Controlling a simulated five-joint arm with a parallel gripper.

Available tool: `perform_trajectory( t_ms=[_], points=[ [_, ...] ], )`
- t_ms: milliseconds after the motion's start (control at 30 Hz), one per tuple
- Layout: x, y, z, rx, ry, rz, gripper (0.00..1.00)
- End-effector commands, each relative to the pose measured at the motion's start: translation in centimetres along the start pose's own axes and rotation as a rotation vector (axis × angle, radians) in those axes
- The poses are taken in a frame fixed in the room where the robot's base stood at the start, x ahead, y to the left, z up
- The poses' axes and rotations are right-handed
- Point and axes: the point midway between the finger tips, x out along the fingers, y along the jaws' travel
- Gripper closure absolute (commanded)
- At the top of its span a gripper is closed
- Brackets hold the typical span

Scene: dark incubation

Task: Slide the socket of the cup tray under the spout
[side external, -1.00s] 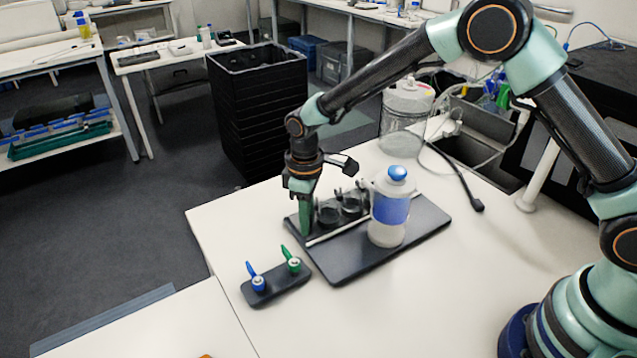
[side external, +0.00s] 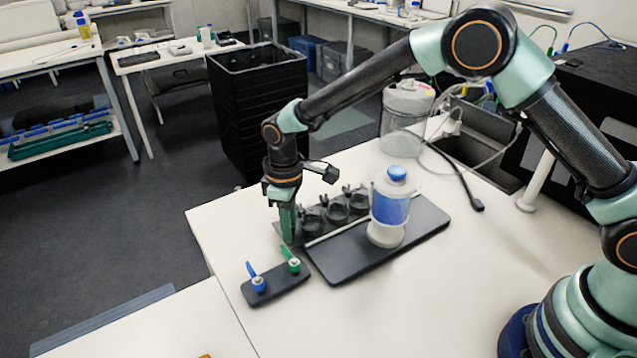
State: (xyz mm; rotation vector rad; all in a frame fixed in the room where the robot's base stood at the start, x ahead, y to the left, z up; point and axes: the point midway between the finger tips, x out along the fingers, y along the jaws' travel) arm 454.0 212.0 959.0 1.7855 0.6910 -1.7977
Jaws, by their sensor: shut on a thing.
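Three cups (side external: 336,208) show left of the bottle (side external: 389,208), which has a blue cap and blue band. The bottle stands at the row's right end and hides what is behind it. I cannot make out a separate spout. My gripper (side external: 288,236), with green fingers pointing down, is shut on the left end of the cup tray. The fingers hide the held part.
A dark board (side external: 350,262) lies under the bottle. A small black holder (side external: 277,285) with a blue and a green lever stands close in front of my gripper. The table's left edge is near. A large clear jug (side external: 405,115) and a sink are behind.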

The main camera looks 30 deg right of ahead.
Motion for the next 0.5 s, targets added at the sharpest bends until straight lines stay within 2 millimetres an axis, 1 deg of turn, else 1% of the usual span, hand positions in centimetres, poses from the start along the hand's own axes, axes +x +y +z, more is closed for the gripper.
perform_trajectory(
  t_ms=[33, 67, 100, 367, 500],
  points=[
    [-0.16, -0.21, -0.42, -0.007, 0.012, 0.004, 1.00],
    [-0.16, -0.22, -0.43, -0.007, 0.012, 0.004, 0.68],
    [-0.16, -0.24, -0.42, -0.007, 0.012, 0.004, 0.63],
    [-0.09, -0.14, -0.27, -0.005, 0.008, 0.003, 0.63],
    [-0.77, -0.10, -0.30, -0.004, 0.010, 0.003, 0.63]
  ],
)
